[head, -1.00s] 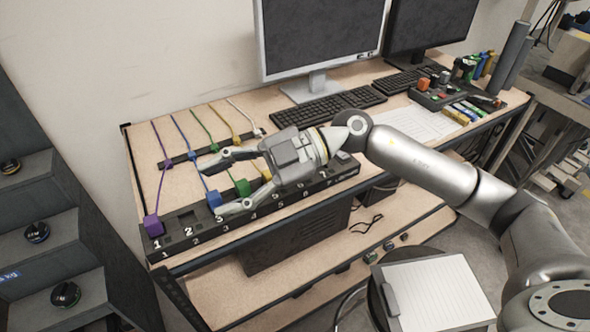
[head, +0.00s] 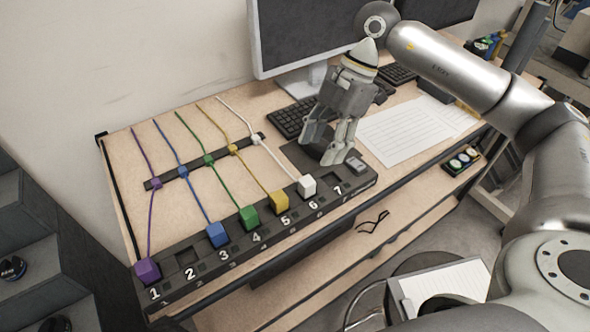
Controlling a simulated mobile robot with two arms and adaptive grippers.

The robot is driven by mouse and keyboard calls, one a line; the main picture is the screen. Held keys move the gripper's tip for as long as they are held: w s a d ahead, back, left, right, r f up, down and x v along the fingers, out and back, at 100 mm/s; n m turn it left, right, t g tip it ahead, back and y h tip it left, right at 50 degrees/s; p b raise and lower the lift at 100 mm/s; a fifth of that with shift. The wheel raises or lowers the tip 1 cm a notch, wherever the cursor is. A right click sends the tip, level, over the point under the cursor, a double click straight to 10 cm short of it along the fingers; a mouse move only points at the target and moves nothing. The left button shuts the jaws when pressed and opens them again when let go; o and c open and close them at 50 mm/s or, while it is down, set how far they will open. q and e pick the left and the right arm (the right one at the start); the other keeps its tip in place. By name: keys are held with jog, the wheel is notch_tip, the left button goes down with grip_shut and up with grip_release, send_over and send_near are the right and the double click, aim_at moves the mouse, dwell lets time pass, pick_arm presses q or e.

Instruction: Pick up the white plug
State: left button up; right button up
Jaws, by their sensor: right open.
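The white plug (head: 307,187) sits upright in the strip (head: 210,262) by number 6, its white cable running back and left over the desk. My right gripper (head: 322,155) is open and empty, fingers pointing down. In the picture it is above and slightly right of the white plug, apart from it. The purple plug (head: 148,270) is by 1, the blue plug (head: 217,235) by 3, the green plug (head: 249,216) by 4 and the yellow plug (head: 278,202) by 5. My left gripper is out of view.
The sockets by 2 and 7 look empty. A dark cable bar (head: 160,183) lies behind the plugs. A monitor (head: 305,38), a keyboard (head: 292,117) and paper sheets (head: 405,132) are behind and right of the strip.

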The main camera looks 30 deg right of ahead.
aim_at(307, 180)
jog(key=x, duration=0.2)
jog(key=p+x, duration=0.1)
jog(key=x, duration=0.1)
jog(key=shift+s+f, duration=0.2)
jog(key=shift+s, duration=0.05)
jog(key=shift+a+f, duration=0.15)
jog(key=shift+f, duration=0.15)
jog(key=shift+w+a+f, duration=0.1)
jog(key=shift+f, duration=0.2)
jog(key=p+x, duration=0.2)
jog(key=x, duration=0.2)
jog(key=shift+w+f, duration=0.15)
jog(key=shift+f, duration=0.3)
jog(key=shift+c, duration=1)
jog(key=c, duration=0.9)
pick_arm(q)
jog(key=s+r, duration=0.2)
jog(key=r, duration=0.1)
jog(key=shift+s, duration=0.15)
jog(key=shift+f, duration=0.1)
pick_arm(e)
jog(key=shift+r, duration=0.2)
